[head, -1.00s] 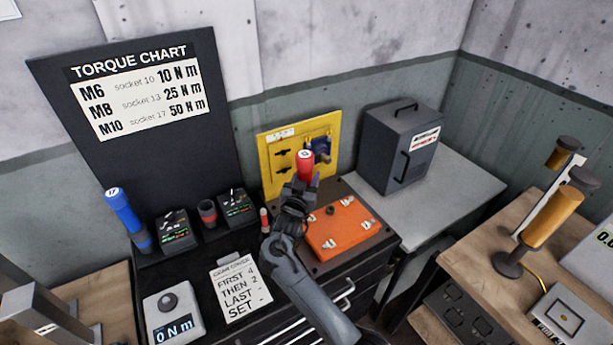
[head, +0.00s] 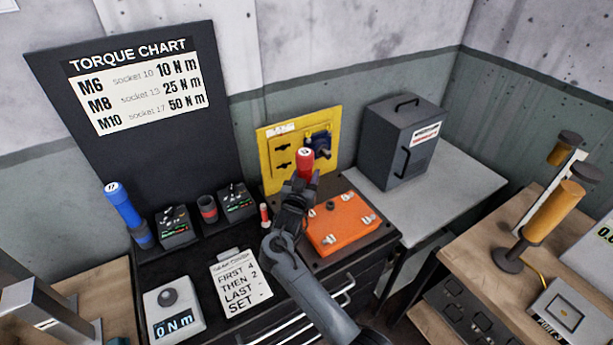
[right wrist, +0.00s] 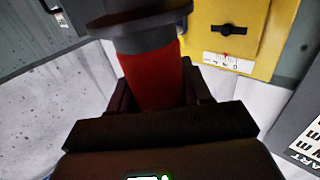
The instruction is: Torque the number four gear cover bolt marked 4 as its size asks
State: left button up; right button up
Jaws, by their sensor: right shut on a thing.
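An orange gear cover (head: 343,222) with several bolts near its corners lies on the dark cart top. The marks beside the bolts are too small to read, so I cannot tell which is 4. My right gripper (head: 300,186) is shut on a red-topped socket tool (head: 305,158), held upright at the cover's back left. The tool's lower end is hidden behind the gripper. In the right wrist view its red body (right wrist: 152,80) sits between the fingers. My left gripper is not in view.
A torque chart (head: 140,88) lists sizes, sockets and torques. A blue tool (head: 122,208), a red-ringed socket (head: 208,210), an order card (head: 240,283) and a dial unit reading 0 N m (head: 173,312) are at left. A yellow panel (head: 270,160) and grey cabinet (head: 398,145) stand behind.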

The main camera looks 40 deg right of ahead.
aim_at(306, 167)
dwell(0.3)
jog(key=shift+f+b, duration=0.45)
jog(key=shift+f, duration=0.05)
dwell(0.4)
jog(key=shift+f, duration=0.45)
dwell(0.7)
jog(key=shift+f, duration=0.15)
dwell(0.6)
dwell(0.6)
jog(key=shift+r+p, duration=0.7)
jog(key=shift+r, duration=0.25)
jog(key=shift+r+p, duration=1.4)
jog(key=shift+r, duration=0.35)
